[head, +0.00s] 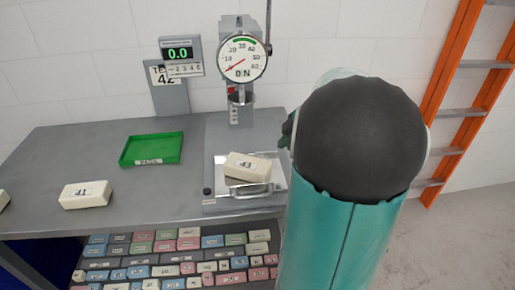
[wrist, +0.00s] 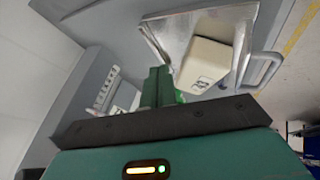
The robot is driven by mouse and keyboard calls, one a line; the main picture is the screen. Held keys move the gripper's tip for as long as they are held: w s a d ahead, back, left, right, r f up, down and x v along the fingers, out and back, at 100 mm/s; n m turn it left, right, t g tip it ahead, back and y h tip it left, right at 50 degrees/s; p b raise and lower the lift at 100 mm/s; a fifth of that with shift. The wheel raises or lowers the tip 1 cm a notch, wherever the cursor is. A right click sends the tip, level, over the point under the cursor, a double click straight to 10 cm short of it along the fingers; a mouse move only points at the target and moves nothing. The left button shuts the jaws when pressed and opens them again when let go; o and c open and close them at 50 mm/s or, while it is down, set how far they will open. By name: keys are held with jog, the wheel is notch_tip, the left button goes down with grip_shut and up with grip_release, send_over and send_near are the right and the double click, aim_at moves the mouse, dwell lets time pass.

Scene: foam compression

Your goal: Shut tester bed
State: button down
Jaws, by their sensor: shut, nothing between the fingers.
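The tester bed (head: 224,186) is a shiny metal tray with a bar handle (head: 250,190) at its front, below the round-dial press (head: 242,62). A cream foam block marked 43 (head: 247,167) lies on the bed. The wrist view also shows the bed (wrist: 175,30), the block (wrist: 206,68) and the handle (wrist: 264,72). My gripper (wrist: 160,84) is shut and empty, its green fingers close to the block and bed edge; I cannot tell whether they touch. My teal and black arm hides most of the gripper in the head view.
A green tray (head: 152,149) and a block marked 41 (head: 86,194) lie on the grey table (head: 150,208). A display (head: 180,55) reads 0.0. Several coloured blocks (head: 180,270) fill a shelf below. An orange ladder (head: 452,95) stands at right.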

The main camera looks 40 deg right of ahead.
aim_at(269, 152)
jog(key=x, duration=0.8)
jog(key=shift+w+d+f, duration=0.1)
jog(key=shift+d+f, duration=0.05)
jog(key=shift+f, duration=0.25)
jog(key=shift+w+f, duration=0.25)
jog(key=shift+w, duration=0.05)
jog(key=shift+w, duration=0.1)
